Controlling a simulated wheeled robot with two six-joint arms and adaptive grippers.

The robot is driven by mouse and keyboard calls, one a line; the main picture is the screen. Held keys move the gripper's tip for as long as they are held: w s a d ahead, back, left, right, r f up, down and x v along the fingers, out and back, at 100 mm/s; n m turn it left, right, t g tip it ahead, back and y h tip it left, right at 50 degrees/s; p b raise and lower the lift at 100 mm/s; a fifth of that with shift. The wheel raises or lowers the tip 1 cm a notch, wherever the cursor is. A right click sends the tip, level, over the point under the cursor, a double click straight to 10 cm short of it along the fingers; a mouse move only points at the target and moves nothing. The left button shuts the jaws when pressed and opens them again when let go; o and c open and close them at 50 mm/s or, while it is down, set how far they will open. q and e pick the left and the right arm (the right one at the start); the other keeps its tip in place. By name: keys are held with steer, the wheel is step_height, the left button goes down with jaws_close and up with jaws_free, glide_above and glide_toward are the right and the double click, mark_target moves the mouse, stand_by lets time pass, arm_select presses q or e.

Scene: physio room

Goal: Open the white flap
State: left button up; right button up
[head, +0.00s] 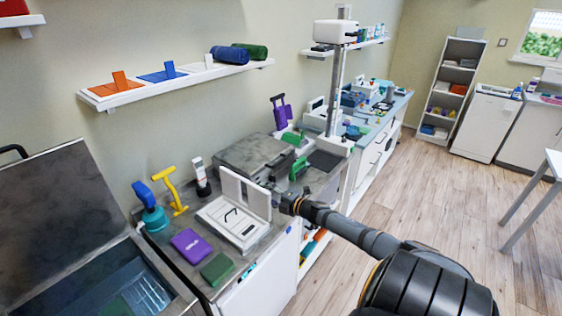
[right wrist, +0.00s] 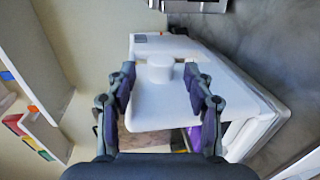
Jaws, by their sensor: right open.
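The white flap (head: 246,196) appears as an upright panel at the back of a low white unit (head: 233,226) on the grey counter; the unit's top bears a dark handle. In the right wrist view a white panel (right wrist: 160,108) with a round white knob (right wrist: 160,70) lies ahead of my jaws. My right gripper (head: 277,190) is just right of the upright panel in the head view. It also shows in the right wrist view (right wrist: 162,88), open, with its fingers on either side of the knob. I cannot tell whether they touch anything. My left gripper is out of view.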

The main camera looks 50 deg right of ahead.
steer(key=s+r, duration=0.1)
steer(key=s, duration=0.7)
steer(key=shift+d, duration=0.2)
steer(key=shift+s+r, duration=0.1)
steer(key=shift+c, duration=0.3)
